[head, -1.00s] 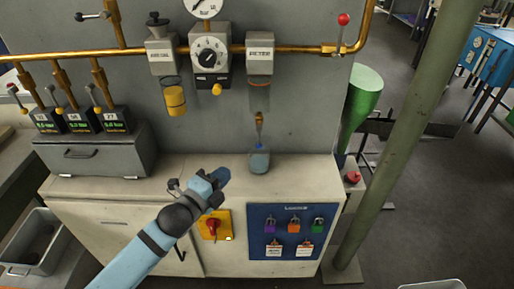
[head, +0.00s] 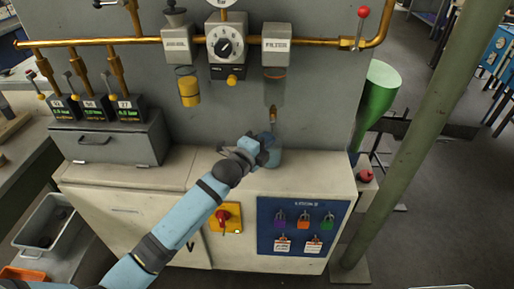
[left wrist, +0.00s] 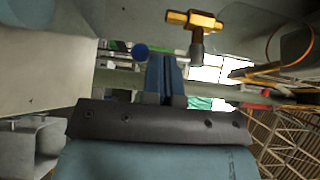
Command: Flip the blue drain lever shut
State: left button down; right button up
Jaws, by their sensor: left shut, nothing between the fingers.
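The brass drain valve (head: 273,115) hangs under the right-hand filter bowl on the grey panel. Its blue lever is mostly hidden behind my left gripper in the head view. In the left wrist view the brass valve (left wrist: 196,24) shows at the top, and a round blue end (left wrist: 140,51), apparently the lever's knob, sits just left of my fingertips. My left gripper (head: 268,142) is shut and empty, close to the lever; I cannot tell whether it touches. It also shows in the left wrist view (left wrist: 163,70). My right gripper is not in view.
A clear jar (head: 274,158) stands on the cabinet top below the valve, partly behind my gripper. A brass pipe (head: 120,41) with a red-knobbed lever (head: 361,20) runs above. A blue lock board (head: 303,226) and red switch (head: 223,215) are on the cabinet front.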

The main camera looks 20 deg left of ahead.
pick_arm(q)
jog(key=shift+w, duration=0.25)
jog(key=shift+d, duration=0.15)
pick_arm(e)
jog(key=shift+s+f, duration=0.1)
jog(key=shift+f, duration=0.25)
